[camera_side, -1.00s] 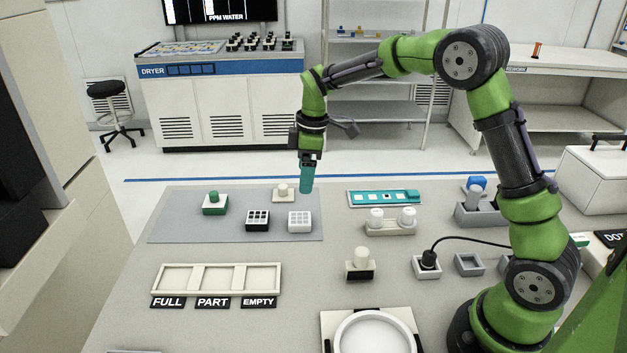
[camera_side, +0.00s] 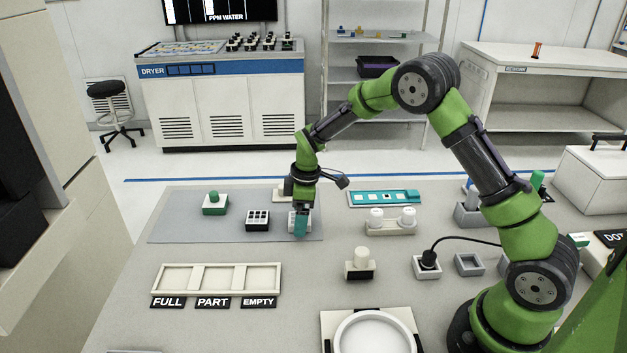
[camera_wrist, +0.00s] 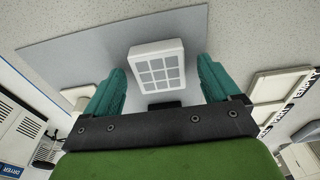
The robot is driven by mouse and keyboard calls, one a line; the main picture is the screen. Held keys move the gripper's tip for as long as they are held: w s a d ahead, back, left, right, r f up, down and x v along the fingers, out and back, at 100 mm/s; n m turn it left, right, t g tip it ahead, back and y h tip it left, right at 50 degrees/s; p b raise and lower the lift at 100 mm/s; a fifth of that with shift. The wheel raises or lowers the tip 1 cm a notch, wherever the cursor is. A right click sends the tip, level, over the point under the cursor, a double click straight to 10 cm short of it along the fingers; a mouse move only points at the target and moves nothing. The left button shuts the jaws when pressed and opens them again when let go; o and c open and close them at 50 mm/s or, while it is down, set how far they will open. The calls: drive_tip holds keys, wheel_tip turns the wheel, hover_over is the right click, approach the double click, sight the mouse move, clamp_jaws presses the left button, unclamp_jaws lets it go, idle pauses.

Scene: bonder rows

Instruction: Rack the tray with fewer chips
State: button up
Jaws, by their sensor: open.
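My gripper (camera_side: 300,232), with teal fingers, is low over the grey mat at a white tray (camera_side: 291,219) and hides part of it in the side view. In the wrist view the white tray (camera_wrist: 157,65), a square with a grid of grey cells, shows between the two spread fingers. No grip on it shows. A black tray (camera_side: 257,221) with pale cells sits just left of it. I cannot tell how many chips either tray holds. A cream rack (camera_side: 236,279) with three bays labelled FULL, PART and EMPTY stands in front; its bays look bare.
The grey mat (camera_side: 180,229) also bears a green-knobbed block (camera_side: 214,205) and a pale block behind my gripper. To the right are a teal strip (camera_side: 384,198), a holder with two white knobs (camera_side: 390,227) and a white-knobbed block (camera_side: 360,264). Table between mat and rack is clear.

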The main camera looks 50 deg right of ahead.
drive_tip(key=shift+c, duration=0.3)
drive_tip(key=c, duration=1.1)
wheel_tip(320, 180, up, 10)
drive_tip(key=s+a+f, duration=0.1)
drive_tip(key=s+a, duration=0.2)
drive_tip(key=a, duration=0.6)
drive_tip(key=s+a+f, duration=0.1)
drive_tip(key=s+a, duration=0.2)
drive_tip(key=a, duration=0.6)
drive_tip(key=shift+f, duration=0.4)
drive_tip(key=shift+f, duration=0.1)
